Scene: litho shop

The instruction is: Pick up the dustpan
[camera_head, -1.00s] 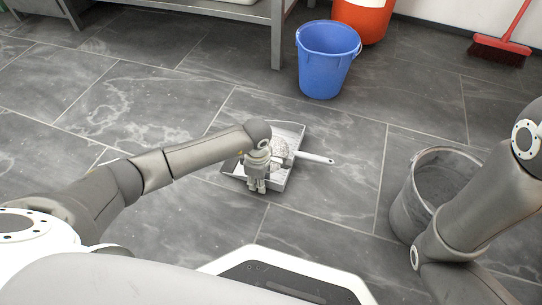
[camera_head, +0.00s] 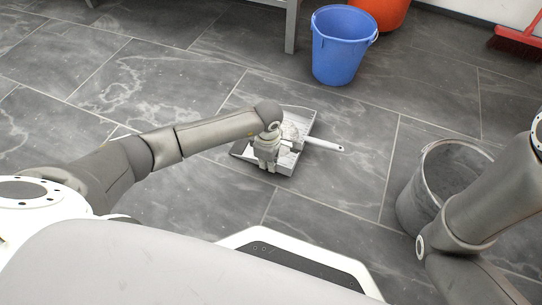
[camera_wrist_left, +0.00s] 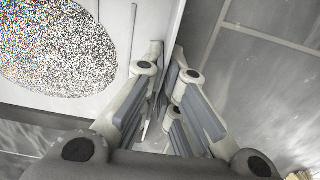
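The dustpan (camera_head: 246,152) is a light grey-white tray lying on the tiled floor in the head view, its handle (camera_head: 325,145) pointing right. A speckled heap of debris lies in it and shows large in the left wrist view (camera_wrist_left: 58,45). My left gripper (camera_head: 266,168) points down over the dustpan's near side. In the left wrist view its fingertips (camera_wrist_left: 167,50) are close together on either side of the dustpan's thin wall (camera_wrist_left: 178,20), and appear shut on it. My right arm shows at the right, but its gripper is out of view.
A grey bucket (camera_head: 408,208) stands to the right, beside my right arm. A blue bucket (camera_head: 338,55) and an orange bucket (camera_head: 383,12) stand behind. A red broom (camera_head: 515,42) is at the far right. A metal table leg (camera_head: 291,28) stands at the back. Floor around the dustpan is clear.

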